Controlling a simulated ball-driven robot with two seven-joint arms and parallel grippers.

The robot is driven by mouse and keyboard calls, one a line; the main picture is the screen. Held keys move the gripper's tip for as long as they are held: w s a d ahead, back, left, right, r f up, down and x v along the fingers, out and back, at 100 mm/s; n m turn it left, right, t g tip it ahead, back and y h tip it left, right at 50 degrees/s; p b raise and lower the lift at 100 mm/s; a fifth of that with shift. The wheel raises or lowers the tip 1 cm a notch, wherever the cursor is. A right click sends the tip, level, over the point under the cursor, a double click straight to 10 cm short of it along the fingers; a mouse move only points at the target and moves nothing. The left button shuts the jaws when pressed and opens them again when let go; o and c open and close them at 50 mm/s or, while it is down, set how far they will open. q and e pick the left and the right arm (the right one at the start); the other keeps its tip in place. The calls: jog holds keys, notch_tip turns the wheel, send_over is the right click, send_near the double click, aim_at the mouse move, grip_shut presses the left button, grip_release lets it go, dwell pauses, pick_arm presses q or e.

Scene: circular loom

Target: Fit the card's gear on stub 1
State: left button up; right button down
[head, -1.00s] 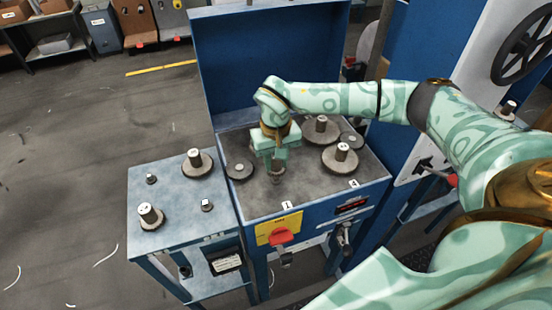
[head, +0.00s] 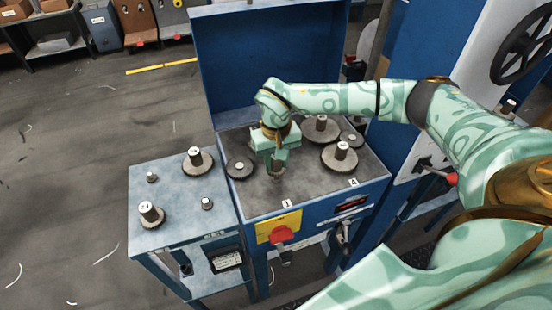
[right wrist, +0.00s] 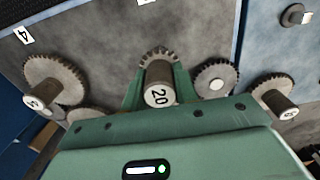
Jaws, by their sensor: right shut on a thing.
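My right gripper (head: 277,172) is low over the front middle of the blue machine's top, behind label 1 (head: 287,203). It points down and is shut on the hub of a small toothed gear marked 20 (right wrist: 158,90). In the right wrist view the dark hub sits between the green fingers, with the teeth beyond it. Stub 1 does not show; the gripper and gear cover the spot behind its label. I cannot tell whether the gear touches the stub or the deck. My left gripper is not in view.
On the deck, a small gear (head: 240,168) sits left of my gripper, and a large hubbed gear (head: 340,157) stands right, behind label 4 (head: 353,183). More gears stand behind. The side table (head: 176,225) holds two hubbed gears and two small pegs. A raised blue lid (head: 270,60) stands behind.

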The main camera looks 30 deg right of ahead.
aim_at(276, 168)
jog(key=shift+f, duration=0.7)
jog(key=shift+f+b, duration=0.3)
jog(key=shift+b, duration=0.1)
jog(key=shift+f, duration=0.5)
jog(key=c, duration=1)
grip_release()
notch_tip(276, 168, up, 16)
jog(key=shift+r+p, duration=0.1)
jog(key=shift+p, duration=1)
